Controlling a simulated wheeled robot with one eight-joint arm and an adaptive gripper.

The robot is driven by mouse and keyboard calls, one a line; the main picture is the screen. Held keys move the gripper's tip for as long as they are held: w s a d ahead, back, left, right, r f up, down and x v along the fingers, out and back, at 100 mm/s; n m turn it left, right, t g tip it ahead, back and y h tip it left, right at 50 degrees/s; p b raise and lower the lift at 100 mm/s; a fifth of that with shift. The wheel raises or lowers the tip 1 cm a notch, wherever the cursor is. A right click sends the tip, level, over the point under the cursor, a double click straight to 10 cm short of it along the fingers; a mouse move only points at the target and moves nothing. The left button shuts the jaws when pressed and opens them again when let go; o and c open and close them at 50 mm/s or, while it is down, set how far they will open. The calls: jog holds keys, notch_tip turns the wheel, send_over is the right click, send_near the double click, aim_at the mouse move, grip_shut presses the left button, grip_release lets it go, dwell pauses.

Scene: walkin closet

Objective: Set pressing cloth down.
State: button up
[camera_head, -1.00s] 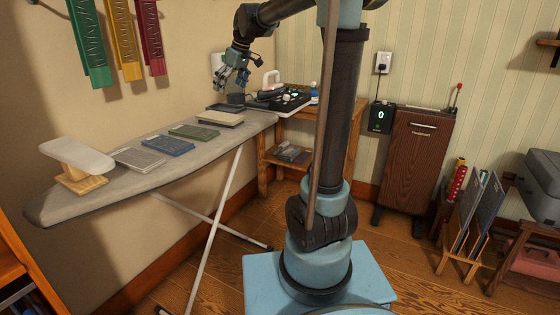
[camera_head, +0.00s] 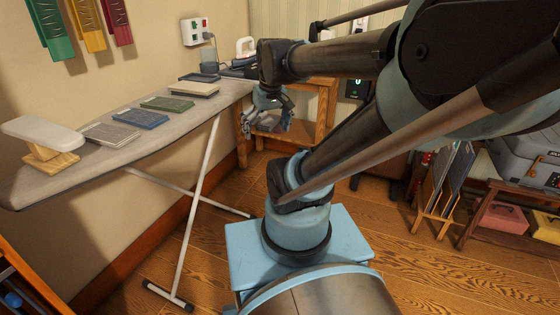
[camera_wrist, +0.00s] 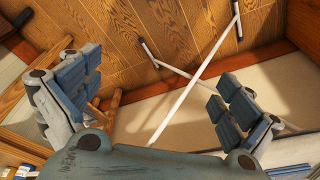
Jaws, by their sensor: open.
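Several flat folded cloths lie in a row on the ironing board (camera_head: 75,178): a grey one (camera_head: 110,135), a blue one (camera_head: 140,119), a green one (camera_head: 167,103) and a beige one (camera_head: 193,90). A dark flat piece (camera_head: 198,77) lies behind the beige one. I cannot tell which is the pressing cloth. My gripper (camera_head: 266,125) is open, right of the board's far end and in front of the small wooden table. In the wrist view, nothing shows between its spread fingers (camera_wrist: 155,95); the floor and the board's white legs lie beyond.
A small padded sleeve board (camera_head: 42,134) stands on the board's near end. The wooden table (camera_head: 318,100) stands past the far end. A rack with panels (camera_head: 440,190) stands right. Floor between board and my base is clear.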

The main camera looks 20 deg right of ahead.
jog(key=s+d+f+m, duration=0.2)
jog(key=s+d+f, duration=0.1)
jog(key=s+f, duration=0.4)
jog(key=shift+f+h, duration=0.4)
jog(key=shift+f, duration=0.05)
jog(key=shift+w+f, duration=0.2)
jog(key=shift+w, duration=0.25)
